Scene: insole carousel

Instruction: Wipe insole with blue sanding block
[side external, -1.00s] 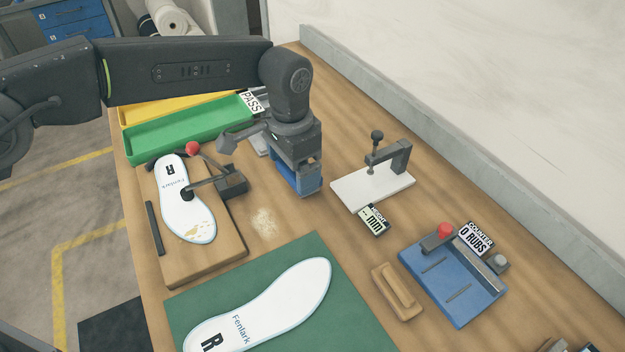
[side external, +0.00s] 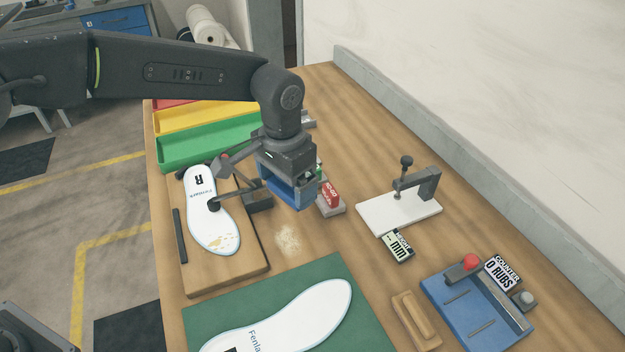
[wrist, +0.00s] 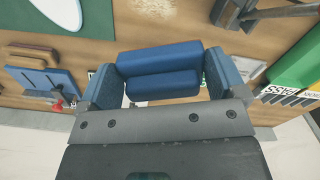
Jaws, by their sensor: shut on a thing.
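My gripper (side external: 288,192) is shut on the blue sanding block (wrist: 160,70), held above the bench to the right of the clamped insole. The block spans between the blue fingers in the wrist view; in the side view it is hard to separate from them. The white insole (side external: 207,187), marked R, lies on a wooden board (side external: 240,265) under a dark clamp (side external: 258,198). Tan smudges (side external: 219,241) show on its near end. The block is apart from the insole.
A second insole (side external: 300,312) lies on a green mat (side external: 345,290) in front. A pale dusty patch (side external: 287,240) marks the bench. Green (side external: 205,148) and yellow trays stand behind. At right are a white gauge stand (side external: 425,212), wooden block (side external: 414,322) and blue counter fixture (side external: 470,310).

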